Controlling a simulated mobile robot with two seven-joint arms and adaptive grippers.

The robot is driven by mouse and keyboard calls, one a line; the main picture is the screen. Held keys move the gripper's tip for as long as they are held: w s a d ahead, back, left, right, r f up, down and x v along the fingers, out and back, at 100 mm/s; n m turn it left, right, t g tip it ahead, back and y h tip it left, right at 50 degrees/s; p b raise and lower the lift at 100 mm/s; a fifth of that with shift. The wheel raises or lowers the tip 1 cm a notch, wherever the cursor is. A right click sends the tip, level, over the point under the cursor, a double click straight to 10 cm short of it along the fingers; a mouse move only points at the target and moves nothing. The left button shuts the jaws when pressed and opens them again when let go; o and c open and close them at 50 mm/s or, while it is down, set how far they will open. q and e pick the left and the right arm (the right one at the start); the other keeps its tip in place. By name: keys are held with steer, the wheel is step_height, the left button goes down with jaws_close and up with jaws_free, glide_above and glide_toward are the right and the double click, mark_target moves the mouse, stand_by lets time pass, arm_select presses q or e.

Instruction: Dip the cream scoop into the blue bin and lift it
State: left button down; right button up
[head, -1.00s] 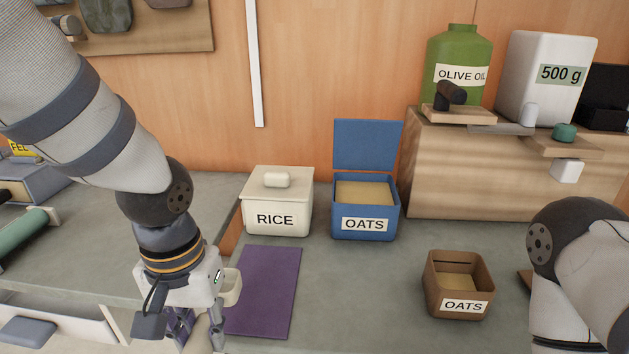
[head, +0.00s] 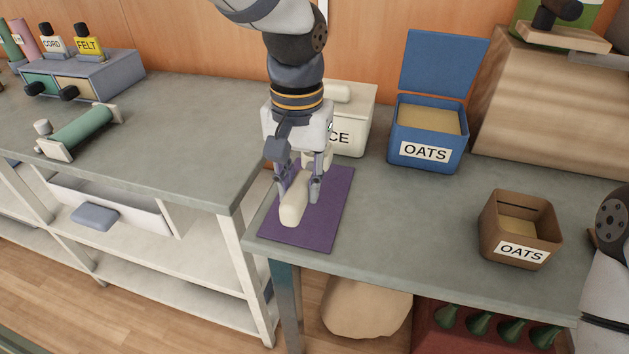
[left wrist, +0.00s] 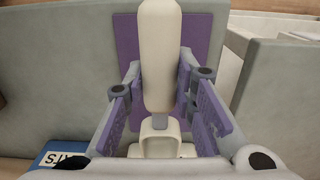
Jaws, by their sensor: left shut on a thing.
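My left gripper (head: 298,196) is shut on the handle of the cream scoop (head: 292,211), over the purple mat (head: 334,211). In the left wrist view the scoop's handle (left wrist: 160,55) lies between the fingers (left wrist: 157,105) and its bowl shows below them. In the head view the gripper partly hides the bowl. The blue bin (head: 401,148), labelled OATS, stands to the right with its lid raised and tan contents inside. The scoop is apart from the bin. My right arm shows at the right edge; its gripper is out of view.
A cream RICE box (head: 359,127) stands between my left arm and the blue bin, partly hidden. A brown OATS box (head: 518,235) stands at the front right. A wooden stand (head: 565,115) is right of the blue bin. The worktop before the blue bin is clear.

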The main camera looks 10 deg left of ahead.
mark_target(302, 168)
arm_select(q)
steer(key=w+f, duration=0.2)
steer(key=shift+a+f, duration=0.1)
steer(key=shift+f, duration=0.2)
steer(key=f, duration=0.1)
steer(key=w+f, duration=0.1)
steer(key=f, duration=0.1)
steer(key=shift+a+f, duration=0.1)
steer(key=shift+f, duration=0.15)
steer(key=c, duration=1.3)
jaws_free()
steer(key=shift+f, duration=0.1)
steer(key=shift+c, duration=0.2)
steer(key=shift+f+b, duration=0.15)
steer(key=shift+b, duration=0.25)
step_height(302, 168, up, 12)
steer(key=shift+s+r+p, duration=0.1)
steer(key=shift+r+p, duration=0.15)
steer(key=shift+p, duration=0.1)
